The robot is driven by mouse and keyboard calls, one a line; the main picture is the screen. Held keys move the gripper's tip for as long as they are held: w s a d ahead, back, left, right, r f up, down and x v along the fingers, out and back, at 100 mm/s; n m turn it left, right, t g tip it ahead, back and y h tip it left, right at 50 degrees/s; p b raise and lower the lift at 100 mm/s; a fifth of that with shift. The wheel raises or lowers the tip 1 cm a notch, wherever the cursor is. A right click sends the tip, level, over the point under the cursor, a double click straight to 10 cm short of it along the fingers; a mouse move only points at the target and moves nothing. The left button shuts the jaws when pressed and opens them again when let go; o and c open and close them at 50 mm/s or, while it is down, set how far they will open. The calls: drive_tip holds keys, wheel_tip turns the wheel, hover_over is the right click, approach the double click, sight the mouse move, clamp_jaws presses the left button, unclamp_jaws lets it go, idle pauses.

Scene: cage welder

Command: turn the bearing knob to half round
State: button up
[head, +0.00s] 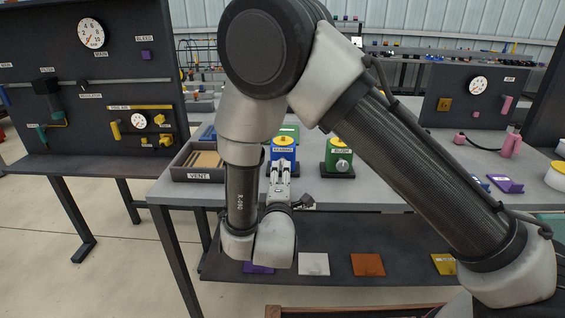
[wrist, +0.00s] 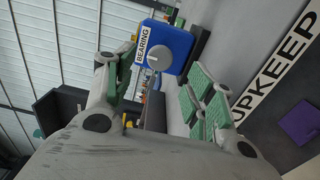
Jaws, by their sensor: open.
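The bearing unit (head: 292,155) is a blue box with a yellow top on the grey bench. It also shows in the wrist view (wrist: 178,42) with its white BEARING label. Its knob (wrist: 159,60) is a round grey disc on the front face, with a paler strip across it. My gripper (head: 280,172) is in front of the box in the head view and hides the knob there. In the wrist view my gripper (wrist: 165,82) is open, with green-padded fingers on either side of the view. The knob lies beyond the gap between them, apparently untouched.
A green unit (head: 340,155) with a similar knob stands right of the blue one. A VENT tray (head: 199,177) sits to the left. The lower shelf (head: 340,282) holds flat coloured plates. Gauge panels (head: 90,60) stand at both sides.

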sight(282, 162)
drive_tip(key=w, duration=0.7)
drive_tip(key=shift+w+d, duration=0.15)
drive_tip(key=c, duration=1.1)
